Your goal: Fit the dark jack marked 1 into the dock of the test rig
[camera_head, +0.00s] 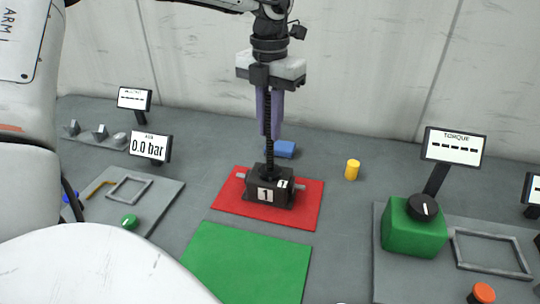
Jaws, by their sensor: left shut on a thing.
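The dark jack marked 1 (283,200) is upright over the red mat (227,199), with a tall dark screw rising from its base. It appears to rest on the mat. My left gripper (269,132) comes down from above, its purple fingers shut on the jack's screw well above the base. One rectangular grey frame (490,232) lies on the right plate, beside a green block (412,238) with a black knob. A smaller grey frame (116,183) lies on the left plate. I cannot tell which is the dock. My right gripper is not in view.
A green mat (245,265) lies empty in front. A blue block (285,149) and a yellow cylinder (352,170) stand behind. The torque display (453,147) and the 0.0 bar display (150,146) stand at the sides. An orange button (482,293) is front right.

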